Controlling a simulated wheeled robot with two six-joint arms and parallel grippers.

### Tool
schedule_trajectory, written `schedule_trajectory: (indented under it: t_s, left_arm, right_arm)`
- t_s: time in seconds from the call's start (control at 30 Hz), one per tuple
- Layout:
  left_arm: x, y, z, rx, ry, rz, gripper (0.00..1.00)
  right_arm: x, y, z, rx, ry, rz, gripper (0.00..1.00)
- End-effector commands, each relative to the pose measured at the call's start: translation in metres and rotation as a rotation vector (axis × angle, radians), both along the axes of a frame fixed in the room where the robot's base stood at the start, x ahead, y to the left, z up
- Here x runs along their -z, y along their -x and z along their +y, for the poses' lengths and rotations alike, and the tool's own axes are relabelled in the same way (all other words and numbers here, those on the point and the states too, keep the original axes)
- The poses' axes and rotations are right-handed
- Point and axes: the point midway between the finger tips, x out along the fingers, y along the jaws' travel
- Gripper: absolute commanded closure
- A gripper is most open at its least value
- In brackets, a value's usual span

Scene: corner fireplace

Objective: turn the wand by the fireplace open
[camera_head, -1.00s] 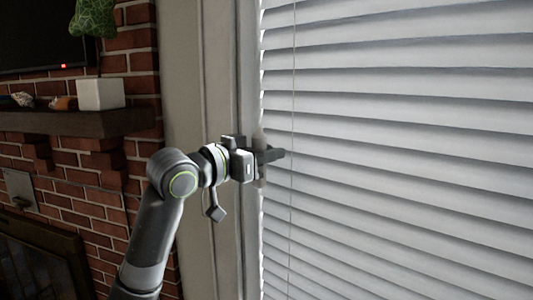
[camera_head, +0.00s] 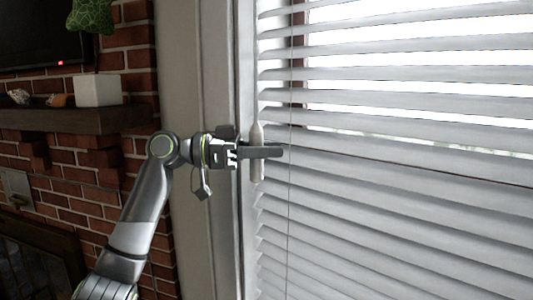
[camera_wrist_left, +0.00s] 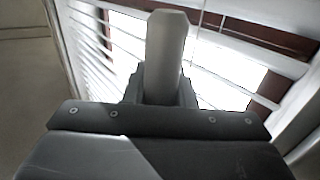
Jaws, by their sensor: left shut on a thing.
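The wand (camera_head: 257,169) is a pale upright rod at the left edge of the white window blind (camera_head: 400,205). My left gripper (camera_head: 262,152) is shut on the wand, its fingers reaching across it from the left. In the left wrist view the wand (camera_wrist_left: 165,50) stands up between the fingers (camera_wrist_left: 160,88) of my left gripper. The upper slats of the blind are tilted apart, with bright daylight between them. The lower slats look closer together. My right gripper is not in view.
A thin cord (camera_head: 290,200) hangs just right of the wand. The pale window frame (camera_head: 215,250) runs behind my arm. On the left are the brick fireplace wall (camera_head: 85,208) and a mantel (camera_head: 60,121) with a white box (camera_head: 98,91) on it.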

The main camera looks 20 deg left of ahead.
Motion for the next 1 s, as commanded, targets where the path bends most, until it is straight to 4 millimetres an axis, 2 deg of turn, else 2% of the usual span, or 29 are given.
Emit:
schedule_trajectory:
  t_s: [0.4,0.97,1.0]
  left_arm:
    - [-0.0004,0.0033,-0.001,0.188,-0.001,-0.001,0.99]
    - [0.0001,0.0042,-0.0012,0.214,-0.003,0.001,0.99]
    - [0.0002,0.0042,-0.0012,0.214,-0.003,0.001,0.71]
  right_arm:
    - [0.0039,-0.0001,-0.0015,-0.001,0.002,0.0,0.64]
    - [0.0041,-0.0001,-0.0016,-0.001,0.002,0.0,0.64]
    - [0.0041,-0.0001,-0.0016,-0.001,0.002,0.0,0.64]
